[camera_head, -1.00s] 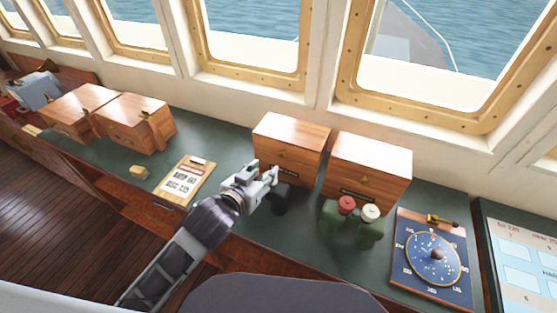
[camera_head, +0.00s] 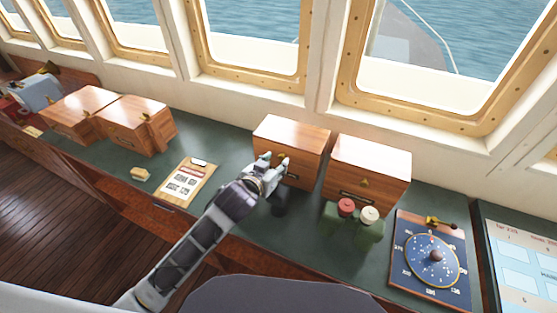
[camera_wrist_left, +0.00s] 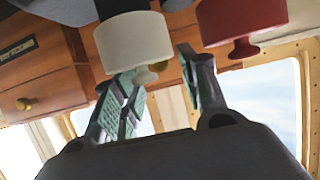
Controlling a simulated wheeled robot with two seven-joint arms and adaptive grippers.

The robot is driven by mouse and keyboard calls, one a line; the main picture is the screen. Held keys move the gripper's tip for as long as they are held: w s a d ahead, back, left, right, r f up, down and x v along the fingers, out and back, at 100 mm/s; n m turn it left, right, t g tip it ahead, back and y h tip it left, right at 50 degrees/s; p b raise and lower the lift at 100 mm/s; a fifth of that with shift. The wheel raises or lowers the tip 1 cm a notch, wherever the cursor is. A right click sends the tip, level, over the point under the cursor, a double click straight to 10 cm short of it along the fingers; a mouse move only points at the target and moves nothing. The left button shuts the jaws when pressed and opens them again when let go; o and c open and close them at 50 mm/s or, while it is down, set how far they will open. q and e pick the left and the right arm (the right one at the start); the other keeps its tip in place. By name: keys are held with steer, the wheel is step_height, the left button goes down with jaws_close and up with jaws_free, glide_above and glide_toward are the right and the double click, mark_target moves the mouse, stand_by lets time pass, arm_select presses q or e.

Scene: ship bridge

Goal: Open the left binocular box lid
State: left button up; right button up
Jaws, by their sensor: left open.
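The left binocular box (camera_head: 292,137) is the left one of two wooden boxes by the windows, its lid shut. My left gripper (camera_head: 275,162) is at the upper front of this box. Its fingers are open and point at the front face, where they cover the brass knob. Whether they touch the knob cannot be told. The left wrist view, upside down, shows the open fingers (camera_wrist_left: 160,72) with wood behind and a white cap (camera_wrist_left: 133,42) and a red cap (camera_wrist_left: 240,20) in front. My right gripper is not in view.
The right wooden box (camera_head: 368,170) stands close beside it. Green containers with red and pale caps (camera_head: 352,226) stand in front of that box. A clipboard (camera_head: 186,182) lies to the left, a compass dial (camera_head: 432,262) to the right.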

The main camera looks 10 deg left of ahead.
mark_target(281, 159)
arm_select(q)
steer(key=shift+x, duration=1.65)
jaws_close()
